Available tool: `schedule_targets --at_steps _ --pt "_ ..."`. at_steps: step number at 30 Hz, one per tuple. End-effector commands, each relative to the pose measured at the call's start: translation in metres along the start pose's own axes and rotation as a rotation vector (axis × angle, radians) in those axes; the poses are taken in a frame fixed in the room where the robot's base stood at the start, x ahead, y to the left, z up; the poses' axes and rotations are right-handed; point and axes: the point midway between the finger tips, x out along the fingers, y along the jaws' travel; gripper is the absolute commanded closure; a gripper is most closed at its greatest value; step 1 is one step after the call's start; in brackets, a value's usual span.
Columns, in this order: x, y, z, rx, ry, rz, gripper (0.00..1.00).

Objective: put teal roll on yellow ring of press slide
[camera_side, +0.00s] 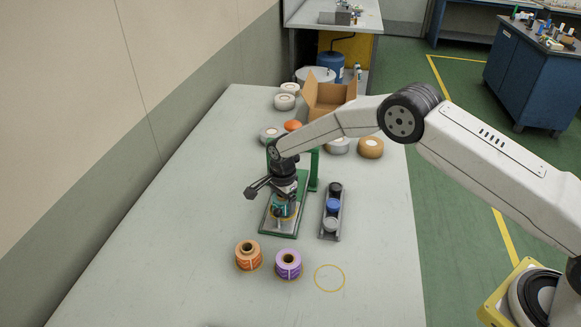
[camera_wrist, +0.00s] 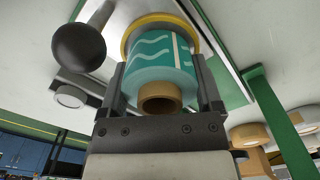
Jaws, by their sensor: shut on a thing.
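The teal roll (camera_wrist: 158,62) has pale wavy lines and a tan core. It sits between the two fingers of my gripper (camera_wrist: 160,72), which is shut on it. The yellow ring (camera_wrist: 140,22) of the press slide shows at the roll's far end, roughly lined up with it; I cannot tell whether they touch. In the side view, my gripper (camera_side: 285,196) points down over the press slide (camera_side: 270,222), a light plate on a green base. The teal roll (camera_side: 280,208) is there, partly hidden by my gripper.
An orange roll (camera_side: 248,255) and a purple roll (camera_side: 288,264) stand in front of the press. An empty yellow circle (camera_side: 329,278) is marked to their right. A narrow rack (camera_side: 331,212) stands right of the press. A black-knobbed lever (camera_wrist: 80,48) is close beside my gripper. The green frame (camera_side: 315,170) stands behind.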

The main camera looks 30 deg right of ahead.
Motion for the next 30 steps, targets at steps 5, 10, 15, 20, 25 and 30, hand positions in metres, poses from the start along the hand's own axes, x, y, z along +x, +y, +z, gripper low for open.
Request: schedule_targets --at_steps 5,10,15,20,25,30 --pt "0.0020 0.0000 0.0000 0.000 0.000 0.000 0.59" --pt "0.0041 0.0000 0.0000 0.000 0.000 0.000 0.59" --pt "0.0045 0.0000 0.0000 0.000 0.000 -0.001 0.59" --pt "0.0044 0.0000 0.0000 0.000 0.000 0.000 0.59" --pt "0.0052 0.0001 0.0000 0.000 0.000 0.000 0.59" --pt "0.0063 0.0000 0.0000 0.000 0.000 0.000 0.00"
